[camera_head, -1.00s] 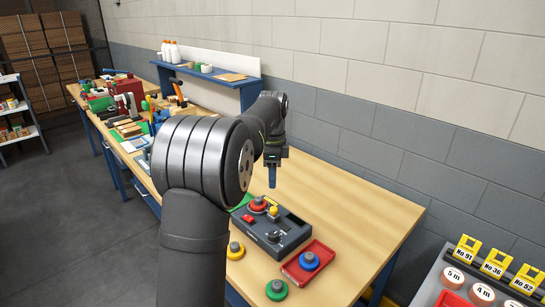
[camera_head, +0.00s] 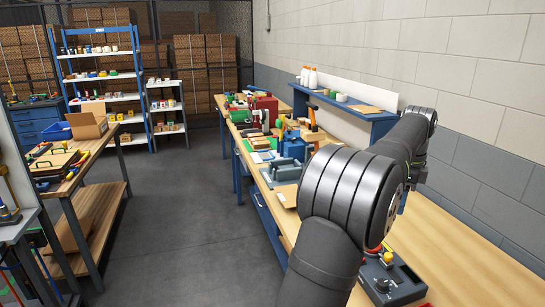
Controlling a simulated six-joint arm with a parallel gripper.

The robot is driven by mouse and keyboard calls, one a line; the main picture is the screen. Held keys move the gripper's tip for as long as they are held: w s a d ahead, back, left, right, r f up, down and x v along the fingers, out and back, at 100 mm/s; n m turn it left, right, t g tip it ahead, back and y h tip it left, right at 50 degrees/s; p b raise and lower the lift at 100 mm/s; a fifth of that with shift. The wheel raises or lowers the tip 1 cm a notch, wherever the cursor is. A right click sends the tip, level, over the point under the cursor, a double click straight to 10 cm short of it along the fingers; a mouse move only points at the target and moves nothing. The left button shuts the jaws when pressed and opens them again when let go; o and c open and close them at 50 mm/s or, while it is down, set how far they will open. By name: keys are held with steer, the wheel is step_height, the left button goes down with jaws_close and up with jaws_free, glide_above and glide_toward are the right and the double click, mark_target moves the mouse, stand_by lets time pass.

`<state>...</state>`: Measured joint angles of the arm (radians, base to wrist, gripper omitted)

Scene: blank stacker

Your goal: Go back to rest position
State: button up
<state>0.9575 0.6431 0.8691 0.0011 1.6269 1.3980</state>
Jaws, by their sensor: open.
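My gripper (camera_head: 403,200) hangs over the right part of the wooden workbench (camera_head: 462,238), mostly hidden behind my own dark arm. Only a small bluish part of its fingers shows. It is above and apart from the dark control box (camera_head: 405,288), and I see nothing held in it. The box stands on the bench at the bottom of the view, with a yellow knob (camera_head: 388,257) and a black knob (camera_head: 382,285) on it. My arm covers the box's left part.
Tools and a red machine (camera_head: 265,105) crowd the bench's far end. A blue raised shelf (camera_head: 350,110) with bottles runs along the wall. The grey floor (camera_head: 185,220) is clear between the bench and a wooden table (camera_head: 85,165) at left. Shelving (camera_head: 105,70) stands behind.

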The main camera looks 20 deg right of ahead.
mark_target(389, 255)
steer(key=shift+f, duration=0.1)
step_height(389, 255, down, 17)
steer(key=shift+f, duration=0.2)
steer(key=shift+s, duration=0.4)
steer(key=shift+r, duration=0.1)
